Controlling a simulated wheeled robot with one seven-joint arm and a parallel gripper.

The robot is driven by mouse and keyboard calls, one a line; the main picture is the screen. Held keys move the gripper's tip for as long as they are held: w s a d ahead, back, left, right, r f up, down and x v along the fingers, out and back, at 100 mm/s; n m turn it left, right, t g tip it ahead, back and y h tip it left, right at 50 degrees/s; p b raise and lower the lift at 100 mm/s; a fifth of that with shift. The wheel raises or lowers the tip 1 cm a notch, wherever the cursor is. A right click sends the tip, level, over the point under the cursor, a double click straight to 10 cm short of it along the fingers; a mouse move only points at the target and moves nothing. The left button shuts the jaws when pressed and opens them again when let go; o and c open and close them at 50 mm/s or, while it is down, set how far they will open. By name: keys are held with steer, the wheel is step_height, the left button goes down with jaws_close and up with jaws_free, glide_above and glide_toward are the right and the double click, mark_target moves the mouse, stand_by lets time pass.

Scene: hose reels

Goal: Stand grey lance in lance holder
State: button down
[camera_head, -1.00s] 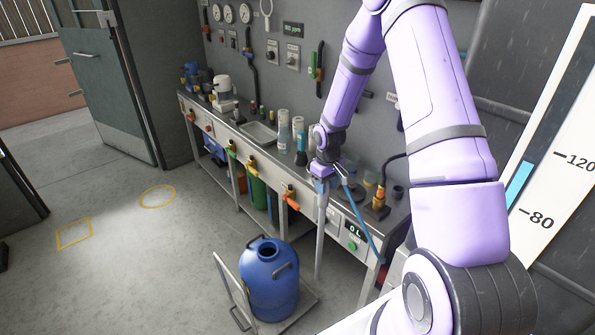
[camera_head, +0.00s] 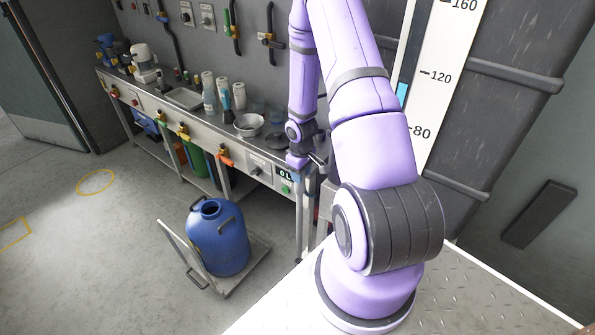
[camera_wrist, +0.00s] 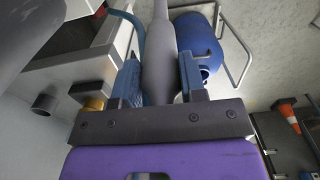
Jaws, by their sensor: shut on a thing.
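My gripper (camera_wrist: 160,77) is shut on the grey lance (camera_wrist: 158,42), with a blue finger pad on each side of it in the wrist view. The lance runs away from the gripper toward the top of that view. A blue hose (camera_wrist: 133,24) curves beside it. In the head view my gripper (camera_head: 315,160) is small and partly behind my arm, at the right end of the bench; the lance is hard to tell from the bench leg there. A short dark grey tube (camera_wrist: 45,102) shows at the left of the wrist view; I cannot tell whether it is the lance holder.
The steel bench (camera_head: 185,105) carries bottles, a metal bowl (camera_head: 248,124) and a tray. A blue drum (camera_head: 220,240) stands on a trolley (camera_head: 262,248) in front of it. An orange cone (camera_wrist: 287,114) is at the right in the wrist view. Floor at the left is clear.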

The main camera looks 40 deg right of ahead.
mark_target(300, 205)
steer(key=shift+f, duration=8.35)
steer(key=c, duration=0.6)
jaws_free()
step_height(300, 205, up, 11)
steer(key=shift+f, duration=0.1)
